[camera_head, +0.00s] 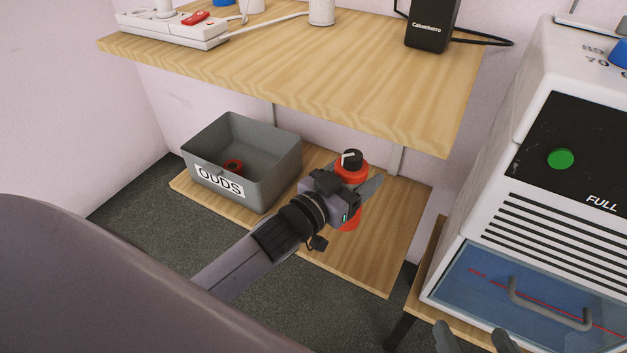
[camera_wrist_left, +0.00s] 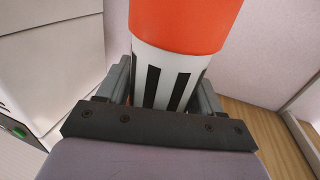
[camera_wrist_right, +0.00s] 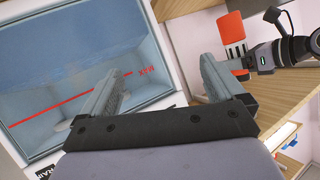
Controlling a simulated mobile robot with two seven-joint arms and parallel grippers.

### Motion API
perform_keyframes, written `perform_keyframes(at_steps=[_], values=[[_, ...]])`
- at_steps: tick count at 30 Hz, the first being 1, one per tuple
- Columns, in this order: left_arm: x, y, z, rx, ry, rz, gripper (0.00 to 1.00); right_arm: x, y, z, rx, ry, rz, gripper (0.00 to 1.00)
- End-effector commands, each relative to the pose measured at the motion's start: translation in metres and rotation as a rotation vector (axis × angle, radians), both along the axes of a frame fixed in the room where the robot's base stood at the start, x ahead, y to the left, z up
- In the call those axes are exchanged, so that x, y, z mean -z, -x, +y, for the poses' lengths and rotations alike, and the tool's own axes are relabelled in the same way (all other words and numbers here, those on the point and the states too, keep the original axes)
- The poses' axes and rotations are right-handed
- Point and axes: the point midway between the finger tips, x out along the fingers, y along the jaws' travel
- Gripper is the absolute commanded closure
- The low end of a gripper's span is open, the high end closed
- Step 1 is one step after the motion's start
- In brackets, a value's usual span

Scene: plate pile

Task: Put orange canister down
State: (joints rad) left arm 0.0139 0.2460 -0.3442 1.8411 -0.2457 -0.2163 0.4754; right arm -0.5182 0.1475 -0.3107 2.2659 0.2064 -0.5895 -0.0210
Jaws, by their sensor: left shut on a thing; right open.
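The orange canister (camera_head: 351,166), with a black cap and a white band with black bars, stands roughly upright over the right part of the lower wooden shelf (camera_head: 380,255). My left gripper (camera_head: 357,186) is shut on it around the middle. The left wrist view shows the canister (camera_wrist_left: 180,25) between both fingers. It also appears in the right wrist view (camera_wrist_right: 232,32), its base close to the wood; I cannot tell whether it touches. My right gripper (camera_wrist_right: 166,72) is open and empty, in front of the white machine's blue window.
The upper shelf (camera_head: 300,70) overhangs behind. The white machine (camera_head: 505,165) with a handled blue drawer stands right. Bare wood lies in front of the canister.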

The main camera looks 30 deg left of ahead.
Motion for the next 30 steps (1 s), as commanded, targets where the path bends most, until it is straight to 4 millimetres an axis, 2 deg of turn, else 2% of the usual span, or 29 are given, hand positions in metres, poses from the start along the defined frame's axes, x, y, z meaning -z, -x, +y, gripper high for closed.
perform_keyframes(at_steps=[6,12,16,22,30], values=[[0.035,0.000,0.000,0.000,0.002,-0.002,1.00,0.007,-0.004,0.012,-0.022,-0.075,0.001,0.04],[0.051,0.000,0.000,0.000,0.002,-0.004,1.00,0.006,-0.005,0.019,-0.038,-0.121,0.002,0.04],[0.064,0.000,0.000,0.000,0.002,-0.004,1.00,0.009,-0.005,0.018,-0.039,-0.117,-0.013,0.04],[0.096,0.000,0.000,-0.001,0.002,-0.003,1.00,0.012,-0.003,0.010,-0.029,-0.075,-0.077,0.04],[0.097,0.000,0.000,0.001,0.003,-0.005,1.00,0.007,-0.003,0.008,-0.024,-0.059,-0.097,0.04]])
